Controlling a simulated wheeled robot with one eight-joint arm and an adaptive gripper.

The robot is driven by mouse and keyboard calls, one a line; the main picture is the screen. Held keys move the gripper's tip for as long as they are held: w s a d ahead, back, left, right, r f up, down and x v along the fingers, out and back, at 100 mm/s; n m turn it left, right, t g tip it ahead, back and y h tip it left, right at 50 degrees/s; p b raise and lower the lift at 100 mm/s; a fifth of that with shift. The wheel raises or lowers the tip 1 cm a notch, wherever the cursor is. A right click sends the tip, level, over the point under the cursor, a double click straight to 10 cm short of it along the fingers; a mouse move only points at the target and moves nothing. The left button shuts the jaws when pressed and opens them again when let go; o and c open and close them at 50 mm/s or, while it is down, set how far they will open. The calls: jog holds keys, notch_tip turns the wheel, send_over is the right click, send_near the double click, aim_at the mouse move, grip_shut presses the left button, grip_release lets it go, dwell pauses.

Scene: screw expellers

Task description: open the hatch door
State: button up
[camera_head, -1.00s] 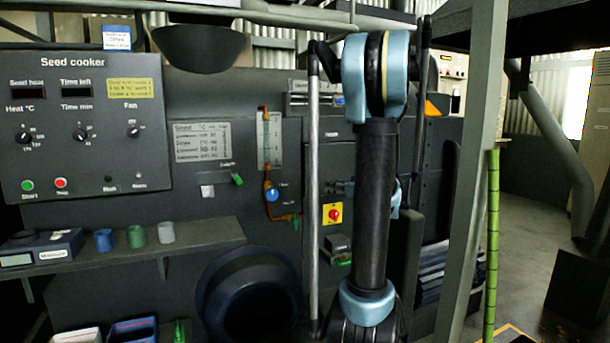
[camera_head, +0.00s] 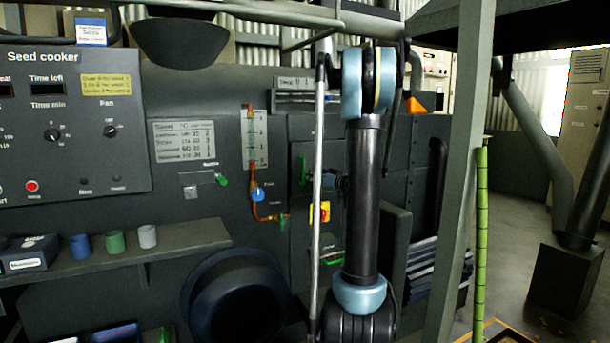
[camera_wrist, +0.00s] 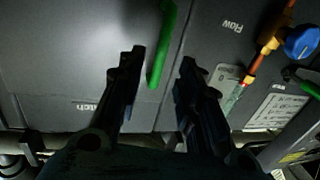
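The hatch door shows in the wrist view as a flat grey panel (camera_wrist: 60,60) with an upside-down label, partly legible as "Hatch". A long green handle (camera_wrist: 163,45) stands near the seam at the panel's right edge. In the head view the green handle (camera_head: 303,170) is a thin upright bar left of my arm, and most of the door is hidden behind the arm. My gripper (camera_wrist: 162,58) is open, its two dark fingers spread apart. The handle's lower end appears between the fingertips; I cannot tell whether anything touches. The door looks flush with its surround.
A blue valve knob (camera_head: 258,194) on copper pipe is left of the hatch. A red and yellow switch (camera_head: 319,212) sits below it. A shelf with cups (camera_head: 148,236) juts out at left. A grey post (camera_head: 465,170) stands close at right, with open floor beyond.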

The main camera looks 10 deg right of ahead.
aim_at(303, 181)
jog(key=x, duration=0.8)
jog(key=shift+w+a, duration=0.1)
jog(key=shift+w, duration=0.1)
